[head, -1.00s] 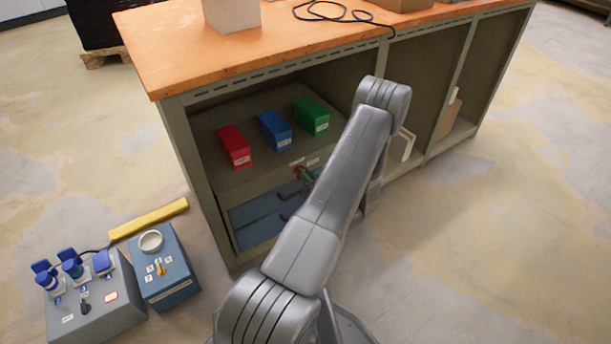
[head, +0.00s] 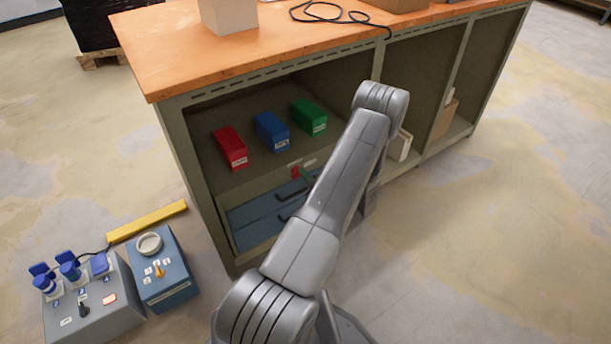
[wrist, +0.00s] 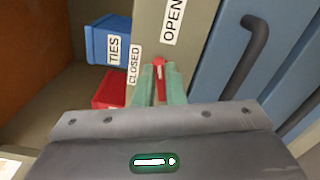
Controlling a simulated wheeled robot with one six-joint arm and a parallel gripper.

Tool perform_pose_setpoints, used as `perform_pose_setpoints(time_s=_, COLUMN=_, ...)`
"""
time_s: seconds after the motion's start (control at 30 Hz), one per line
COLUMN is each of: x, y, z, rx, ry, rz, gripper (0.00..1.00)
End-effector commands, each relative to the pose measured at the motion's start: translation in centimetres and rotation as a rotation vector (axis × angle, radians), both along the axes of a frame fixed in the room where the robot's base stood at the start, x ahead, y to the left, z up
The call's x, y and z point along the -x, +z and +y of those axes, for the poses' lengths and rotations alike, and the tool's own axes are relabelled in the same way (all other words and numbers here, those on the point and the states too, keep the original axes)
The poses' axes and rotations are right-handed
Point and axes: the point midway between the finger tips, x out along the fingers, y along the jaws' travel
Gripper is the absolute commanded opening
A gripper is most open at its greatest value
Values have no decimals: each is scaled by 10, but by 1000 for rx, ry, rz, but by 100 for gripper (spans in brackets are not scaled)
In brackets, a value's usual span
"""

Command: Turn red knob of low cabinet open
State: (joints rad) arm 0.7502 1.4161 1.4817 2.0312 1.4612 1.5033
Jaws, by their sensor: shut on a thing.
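The red knob (wrist: 159,68) sits on the grey-beige front panel (wrist: 190,35) of the low cabinet, between the green fingertips of my gripper (wrist: 160,84). My gripper is shut on the knob. A CLOSED label (wrist: 134,65) is beside the knob at left in the wrist view, and an OPEN label (wrist: 172,20) is above it. In the head view the red knob (head: 295,173) shows as a small upright red piece below the white labels. My arm hides most of my gripper there.
Blue drawers (head: 250,222) with dark handles lie below the knob; one handle (wrist: 248,50) is close at right in the wrist view. Red (head: 230,148), blue (head: 272,132) and green (head: 309,117) bins stand on the shelf above. The orange bench top (head: 180,60) overhangs it.

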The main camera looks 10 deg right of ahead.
Motion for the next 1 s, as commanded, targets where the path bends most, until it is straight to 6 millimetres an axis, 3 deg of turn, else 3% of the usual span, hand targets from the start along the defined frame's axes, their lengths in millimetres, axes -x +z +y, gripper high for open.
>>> perform_pose_setpoints(time_s=0.4, x=0, y=-3, z=-1, rx=-230, ry=0, rz=84, gripper=0)
perform_pose_setpoints(time_s=1.0, x=0, y=-5, z=-1, rx=-284, ry=0, rz=105, gripper=0)
